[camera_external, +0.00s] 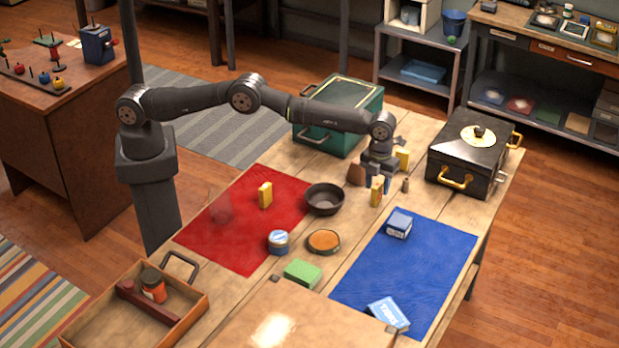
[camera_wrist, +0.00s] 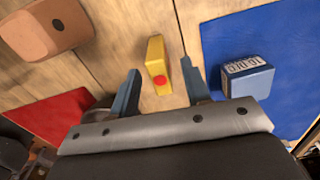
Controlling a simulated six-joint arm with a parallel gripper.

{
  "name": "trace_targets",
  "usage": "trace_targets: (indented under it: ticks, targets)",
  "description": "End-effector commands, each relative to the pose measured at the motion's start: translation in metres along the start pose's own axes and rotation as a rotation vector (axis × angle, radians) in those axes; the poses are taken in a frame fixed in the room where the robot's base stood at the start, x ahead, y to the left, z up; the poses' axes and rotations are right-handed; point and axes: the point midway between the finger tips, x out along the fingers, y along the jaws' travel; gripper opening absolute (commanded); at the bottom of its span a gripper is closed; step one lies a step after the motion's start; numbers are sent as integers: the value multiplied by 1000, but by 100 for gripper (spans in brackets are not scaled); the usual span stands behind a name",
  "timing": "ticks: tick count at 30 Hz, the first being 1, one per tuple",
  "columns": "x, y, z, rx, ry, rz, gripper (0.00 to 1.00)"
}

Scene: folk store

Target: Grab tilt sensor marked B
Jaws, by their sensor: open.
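My gripper (camera_external: 377,182) points down over the wooden table, its two blue-grey fingers apart. In the wrist view, a yellow block with a red dot (camera_wrist: 155,58) lies just beyond and between the open fingertips (camera_wrist: 166,88); nothing is held. In the external view, a yellow block (camera_external: 376,194) stands right by my fingers. Another yellow block (camera_external: 265,195) stands on the red mat, and a third (camera_external: 402,158) is partly behind my gripper. I cannot read a letter B on any of them.
A brown block (camera_wrist: 48,25) is close to my gripper. A dark bowl (camera_external: 324,199) stands to the left. A blue box (camera_external: 398,225) sits on the blue mat (camera_external: 425,265), which has bare room. A black case (camera_external: 465,168) and a green case (camera_external: 345,115) stand behind.

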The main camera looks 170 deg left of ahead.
Motion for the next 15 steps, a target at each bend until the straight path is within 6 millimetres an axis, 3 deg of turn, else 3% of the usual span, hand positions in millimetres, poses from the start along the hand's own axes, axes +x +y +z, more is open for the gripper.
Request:
trace_targets:
  ticks: [6, 12, 13, 15]
  targets:
    - [31, 0, 0, -1, 0, 1, 44]
    - [32, 0, 0, -1, 0, 0, 44]
    - [32, 0, 0, -1, 0, 0, 42]
    - [32, 0, 0, -1, 0, 0, 28]
